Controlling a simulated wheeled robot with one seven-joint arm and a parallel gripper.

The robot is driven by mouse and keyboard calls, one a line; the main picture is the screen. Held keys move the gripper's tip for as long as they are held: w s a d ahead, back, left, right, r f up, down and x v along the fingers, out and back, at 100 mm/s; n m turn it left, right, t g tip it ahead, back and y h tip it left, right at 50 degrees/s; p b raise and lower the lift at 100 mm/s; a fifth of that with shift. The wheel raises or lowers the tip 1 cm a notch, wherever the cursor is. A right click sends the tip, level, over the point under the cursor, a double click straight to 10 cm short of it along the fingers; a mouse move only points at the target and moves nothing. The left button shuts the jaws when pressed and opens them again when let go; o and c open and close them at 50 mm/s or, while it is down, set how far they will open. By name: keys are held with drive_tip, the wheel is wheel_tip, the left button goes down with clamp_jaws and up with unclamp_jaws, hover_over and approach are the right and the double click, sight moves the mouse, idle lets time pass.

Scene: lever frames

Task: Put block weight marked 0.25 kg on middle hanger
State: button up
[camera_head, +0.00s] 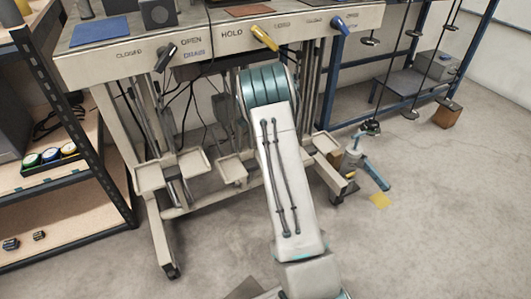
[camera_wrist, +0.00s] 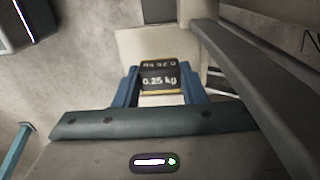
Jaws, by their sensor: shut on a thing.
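My gripper (camera_wrist: 160,88) shows in the wrist view with its two blue fingers on either side of a small dark block (camera_wrist: 159,75) marked 0.25 kg. The fingers are shut on the block, and its label faces the camera. In the head view my own arm covers part of the middle, and I cannot make out the block there. Three thin hangers with dark discs hang at the right of the head view; the middle hanger (camera_head: 411,114) is between the other two.
A beige lever frame (camera_head: 215,50) with labelled levers fills the centre, with small trays low down, one at left (camera_head: 150,177). A shelf (camera_head: 70,165) with coloured round items stands at left. A brown block (camera_head: 447,116) is below the right hanger. Floor at lower right is clear.

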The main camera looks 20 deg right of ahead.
drive_tip(key=shift+f+b, duration=0.6)
drive_tip(key=shift+f, duration=0.55)
drive_tip(key=shift+f, duration=0.2)
drive_tip(key=o, duration=1.1)
drive_tip(key=shift+o, duration=0.2)
wheel_tip(320, 180, up, 8)
drive_tip(key=p, duration=0.3)
